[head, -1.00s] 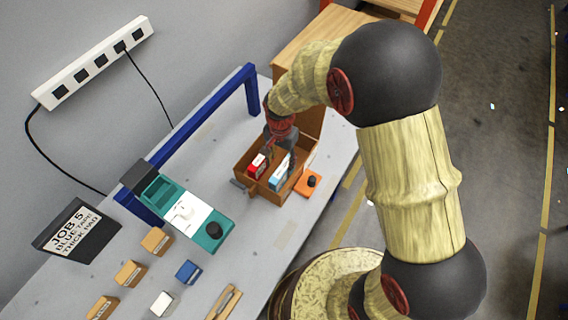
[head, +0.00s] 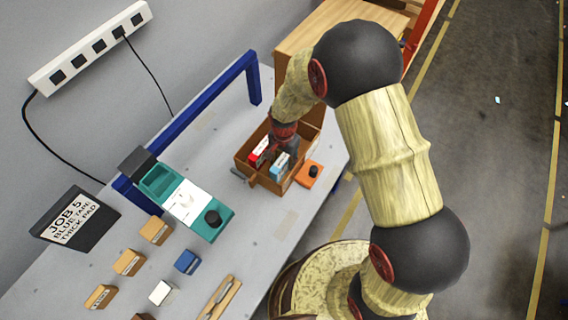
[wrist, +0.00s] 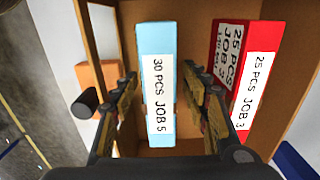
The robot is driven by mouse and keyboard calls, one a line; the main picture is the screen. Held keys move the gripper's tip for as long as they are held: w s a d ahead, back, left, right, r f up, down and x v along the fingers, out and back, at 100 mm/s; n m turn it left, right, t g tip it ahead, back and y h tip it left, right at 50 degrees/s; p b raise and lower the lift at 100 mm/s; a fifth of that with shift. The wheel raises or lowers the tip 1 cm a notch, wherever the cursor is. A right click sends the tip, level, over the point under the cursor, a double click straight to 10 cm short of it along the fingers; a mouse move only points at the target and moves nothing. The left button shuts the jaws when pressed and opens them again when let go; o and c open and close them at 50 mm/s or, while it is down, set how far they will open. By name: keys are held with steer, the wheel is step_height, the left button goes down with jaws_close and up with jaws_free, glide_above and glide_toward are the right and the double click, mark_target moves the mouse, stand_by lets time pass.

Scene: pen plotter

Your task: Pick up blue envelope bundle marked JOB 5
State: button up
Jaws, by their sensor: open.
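The light blue envelope bundle (wrist: 157,60) stands in the brown box in the wrist view, its white label reading "30 PCS JOB 5". It also shows in the head view (head: 280,167). My gripper (wrist: 165,105) is open over the box, with one finger to the left of the blue bundle and the other to its right, between it and the red bundle. Gaps show on both sides of the blue bundle. In the head view my gripper (head: 278,148) reaches down into the box from above. How deep the fingertips sit is hard to tell.
A red bundle (wrist: 243,80) marked "25 PCS JOB 3" stands close to the right finger. The brown box (head: 246,166) has walls around both bundles. An orange block with a black knob (head: 309,173) sits beside it. A teal device (head: 160,181) stands to the left.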

step_height(320, 180, down, 3)
steer(key=shift+r, duration=0.2)
steer(key=c, duration=1.1)
jaws_close()
